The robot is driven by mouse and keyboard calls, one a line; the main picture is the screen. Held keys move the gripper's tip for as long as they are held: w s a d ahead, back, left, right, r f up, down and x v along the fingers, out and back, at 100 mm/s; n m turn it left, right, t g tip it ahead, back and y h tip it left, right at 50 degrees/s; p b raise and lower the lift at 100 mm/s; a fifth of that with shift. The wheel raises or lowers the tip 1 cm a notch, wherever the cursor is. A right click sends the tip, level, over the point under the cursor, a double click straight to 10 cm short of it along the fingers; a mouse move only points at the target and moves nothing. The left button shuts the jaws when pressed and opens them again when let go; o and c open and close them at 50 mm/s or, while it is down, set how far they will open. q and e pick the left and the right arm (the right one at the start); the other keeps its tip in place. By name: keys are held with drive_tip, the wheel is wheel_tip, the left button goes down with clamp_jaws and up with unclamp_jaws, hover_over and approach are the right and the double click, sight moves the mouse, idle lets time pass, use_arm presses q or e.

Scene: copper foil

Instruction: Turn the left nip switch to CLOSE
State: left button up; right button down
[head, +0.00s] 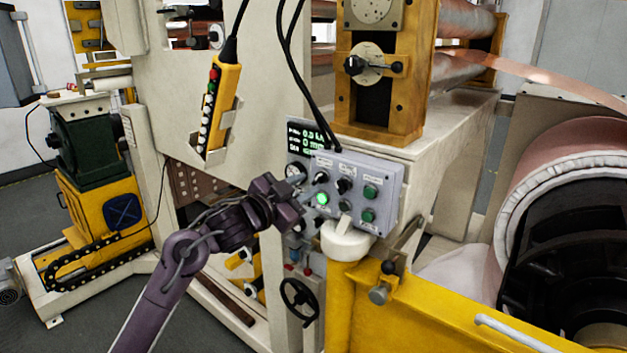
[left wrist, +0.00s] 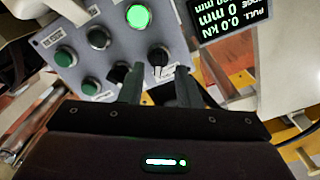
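The grey control panel (head: 393,196) faces me in the head view, with two black switches in its upper row. The left one, apparently the left nip switch, shows in the left wrist view (left wrist: 158,57), where the picture is upside down; its label is too small to read. My left gripper (head: 313,190) is at the panel's left side and covers part of it. In the left wrist view its two fingers (left wrist: 158,77) stand apart, with the switch just past and between their tips. I cannot tell whether they touch it. My right gripper is not in view.
The second switch (left wrist: 118,73) sits close beside one finger. A lit green button (head: 322,199) and several green buttons share the panel. A display (head: 306,139) adjoins it. A yellow pendant (head: 219,105) hangs at upper left, and black cables run down behind the panel.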

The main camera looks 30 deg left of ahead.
sight(315, 181)
use_arm(q)
drive_tip(key=shift+w+d+r+p, duration=0.1)
drive_tip(key=shift+w+d+p, duration=0.05)
drive_tip(key=shift+w, duration=0.45)
drive_tip(key=shift+w+d+r+p, duration=0.1)
drive_tip(key=shift+w+p, duration=0.05)
drive_tip(key=shift+w, duration=0.7)
drive_tip(key=shift+w+f, duration=0.15)
drive_tip(key=shift+w, duration=0.05)
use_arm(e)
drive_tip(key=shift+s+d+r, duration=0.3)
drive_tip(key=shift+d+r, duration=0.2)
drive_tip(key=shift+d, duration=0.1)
use_arm(q)
drive_tip(key=c, duration=0.6)
